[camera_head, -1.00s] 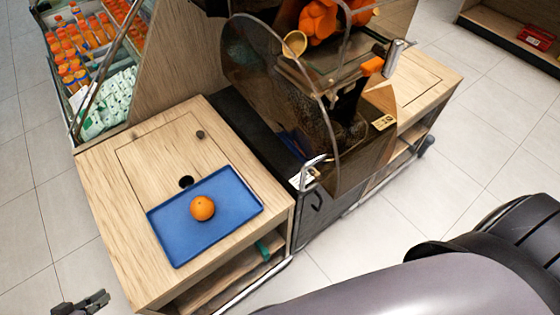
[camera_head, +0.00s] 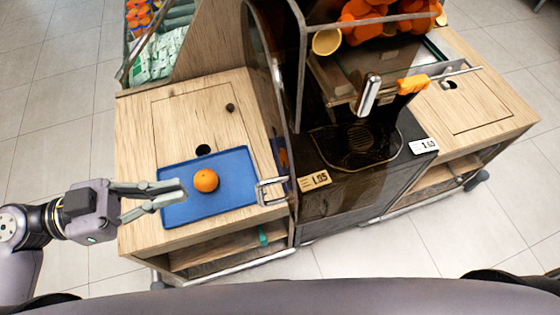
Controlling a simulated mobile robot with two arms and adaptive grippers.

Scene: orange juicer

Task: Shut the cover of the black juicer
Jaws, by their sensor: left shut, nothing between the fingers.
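The black juicer (camera_head: 350,165) stands between two wooden counter parts, with its inside exposed at the front. Its clear, dark-tinted cover (camera_head: 277,90) stands open on the left side and shows nearly edge-on. The cover's metal handle (camera_head: 271,191) is at its lower front end, by the right edge of the blue tray. My left gripper (camera_head: 183,192) is shut and empty, over the left part of the tray, left of the handle and apart from it. My right gripper is not in view.
A blue tray (camera_head: 232,190) with an orange (camera_head: 206,181) lies on the left wooden counter (camera_head: 135,130). Oranges (camera_head: 365,20) fill the juicer's top. A bottle shelf is at the upper left. The floor in front is clear.

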